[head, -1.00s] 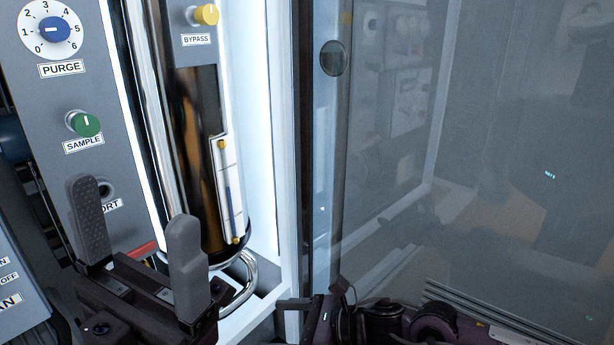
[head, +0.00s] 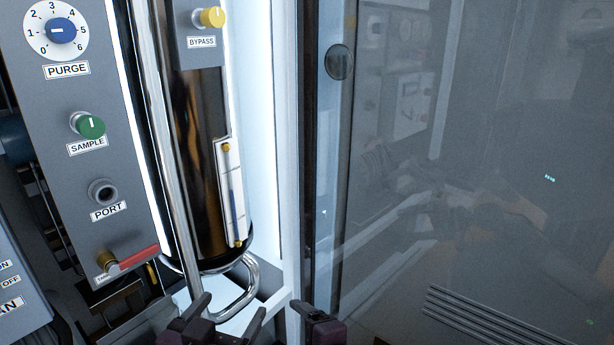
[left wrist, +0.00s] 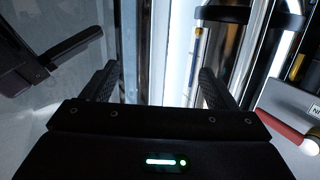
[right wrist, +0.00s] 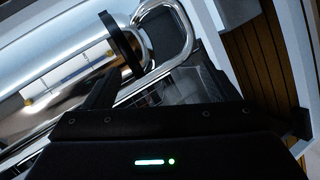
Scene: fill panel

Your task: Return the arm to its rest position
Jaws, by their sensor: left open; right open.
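My left gripper (head: 230,305) is low in the head view, below the dark polished cylinder (head: 203,150) and close to the bent chrome pipe (head: 245,290). Its two fingers are apart with nothing between them. In the left wrist view its open fingers (left wrist: 155,85) point toward a bright gap beside the cylinder. A dark part of my right gripper (head: 320,325) shows at the bottom edge of the head view. In the right wrist view the open right gripper (right wrist: 155,90) is empty, and the bent pipe shows beyond it.
The grey panel (head: 60,180) at left carries the purge dial (head: 62,31), green sample knob (head: 91,126), port (head: 102,191) and a red-handled valve (head: 138,258). A yellow bypass knob (head: 212,17) is above. A glass pane (head: 470,150) spans the right.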

